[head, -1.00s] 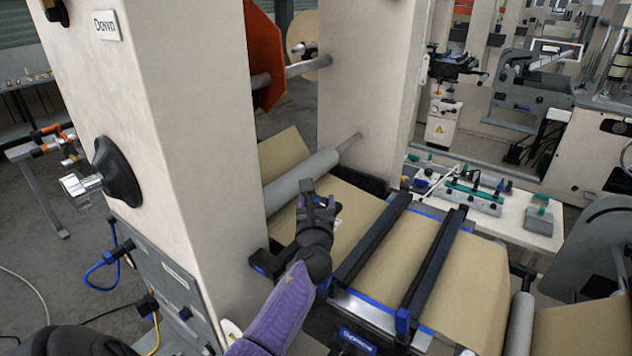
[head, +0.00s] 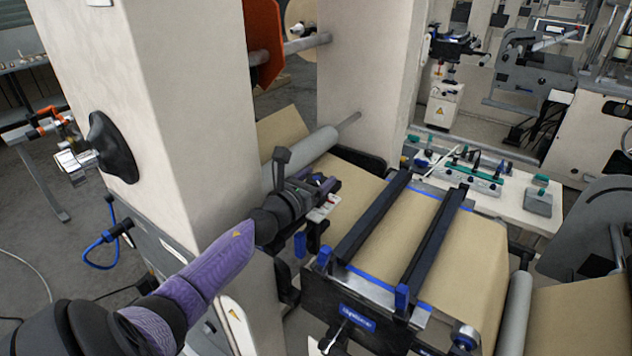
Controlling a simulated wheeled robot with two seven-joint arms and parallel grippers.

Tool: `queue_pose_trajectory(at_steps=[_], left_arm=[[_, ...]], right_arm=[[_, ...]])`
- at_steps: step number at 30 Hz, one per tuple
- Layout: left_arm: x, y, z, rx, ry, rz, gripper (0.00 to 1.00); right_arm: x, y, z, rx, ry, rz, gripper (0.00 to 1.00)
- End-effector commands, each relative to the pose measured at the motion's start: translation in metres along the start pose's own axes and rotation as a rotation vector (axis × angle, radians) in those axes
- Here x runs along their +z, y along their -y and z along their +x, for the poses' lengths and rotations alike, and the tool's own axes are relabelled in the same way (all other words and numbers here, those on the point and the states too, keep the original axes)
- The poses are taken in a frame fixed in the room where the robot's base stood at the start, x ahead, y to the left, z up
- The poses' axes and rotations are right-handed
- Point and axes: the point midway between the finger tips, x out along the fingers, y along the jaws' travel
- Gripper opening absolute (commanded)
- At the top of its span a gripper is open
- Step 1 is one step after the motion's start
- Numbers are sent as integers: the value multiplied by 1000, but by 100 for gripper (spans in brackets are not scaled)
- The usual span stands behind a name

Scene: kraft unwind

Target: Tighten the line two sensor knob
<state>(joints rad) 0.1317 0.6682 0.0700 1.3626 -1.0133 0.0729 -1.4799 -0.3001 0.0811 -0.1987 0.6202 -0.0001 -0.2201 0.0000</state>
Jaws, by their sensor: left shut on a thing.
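My left arm comes in from the lower left, and its left gripper (head: 318,186) is at the near edge of the brown web, beside the machine's cream column. The gripper is shut on a small part that I take to be the sensor knob, though the jaws hide it. A small sensor unit with a white and red label (head: 323,208) sits right at the jaws, with a dark bracket below it. I cannot read which line it belongs to. My right gripper is not in view.
A brown paper web (head: 400,235) runs under two black bars (head: 437,240) with blue ends. A grey roller (head: 305,155) lies behind the gripper. The cream column (head: 190,110) stands close on the left, with a black knob (head: 112,148) on it. A white bench (head: 510,205) holds tools behind.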

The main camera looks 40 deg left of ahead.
Motion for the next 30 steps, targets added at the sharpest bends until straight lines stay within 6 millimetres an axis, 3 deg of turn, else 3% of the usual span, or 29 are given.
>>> queue_pose_trajectory(at_steps=[13, 14, 17, 25, 30], left_arm=[[5, -1, 1, -4, 11, 0, 12], [5, -1, 1, -4, 11, 0, 77], [4, -1, 1, -4, 8, 0, 98], [2, 0, -2, -5, 4, 0, 100], [1, 0, -24, -7, 1, 2, 100]], right_arm=[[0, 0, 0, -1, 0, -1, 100], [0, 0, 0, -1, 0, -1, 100], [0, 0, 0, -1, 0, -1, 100], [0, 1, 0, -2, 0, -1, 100], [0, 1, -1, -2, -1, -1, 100]])
